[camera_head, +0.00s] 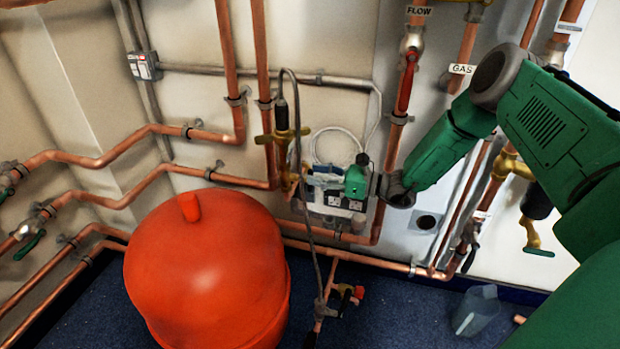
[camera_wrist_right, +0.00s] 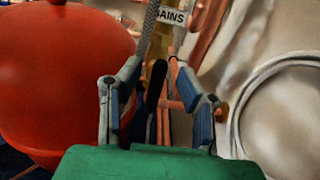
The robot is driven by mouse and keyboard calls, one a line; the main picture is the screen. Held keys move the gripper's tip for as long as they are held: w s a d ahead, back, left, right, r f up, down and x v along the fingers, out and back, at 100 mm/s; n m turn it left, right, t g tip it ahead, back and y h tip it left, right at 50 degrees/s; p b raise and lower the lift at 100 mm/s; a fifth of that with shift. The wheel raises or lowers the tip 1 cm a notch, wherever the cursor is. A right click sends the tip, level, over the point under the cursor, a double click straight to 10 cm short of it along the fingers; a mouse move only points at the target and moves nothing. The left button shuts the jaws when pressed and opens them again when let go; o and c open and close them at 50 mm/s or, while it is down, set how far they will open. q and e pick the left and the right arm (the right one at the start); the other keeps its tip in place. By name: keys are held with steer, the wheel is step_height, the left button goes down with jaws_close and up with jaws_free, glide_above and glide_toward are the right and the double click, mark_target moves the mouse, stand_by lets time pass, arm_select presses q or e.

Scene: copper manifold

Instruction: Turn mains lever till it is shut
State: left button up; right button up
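My right gripper (camera_head: 314,183) reaches in from the right, in front of the pipes at the wall. In the right wrist view its two blue-grey fingers (camera_wrist_right: 158,76) are spread apart. The dark mains lever (camera_wrist_right: 154,86) shows between the fingers, beneath a label reading "AINS", its first letter cut off. The lever stands roughly upright in that view, beside a brass-coloured pipe (camera_wrist_right: 159,70). I cannot tell whether a finger touches it. In the head view I cannot make out the lever clearly by the fingers. My left gripper is not in view.
A large red vessel (camera_head: 205,270) stands left of the right gripper. A braided hose (camera_head: 305,200) hangs close to the fingers. Copper pipes (camera_head: 230,180) run along the wall. A red lever (camera_head: 405,88) is on the flow pipe. A clear jug (camera_head: 475,312) stands on the blue floor.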

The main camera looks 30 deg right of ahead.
steer(key=shift+x, duration=1)
jaws_close()
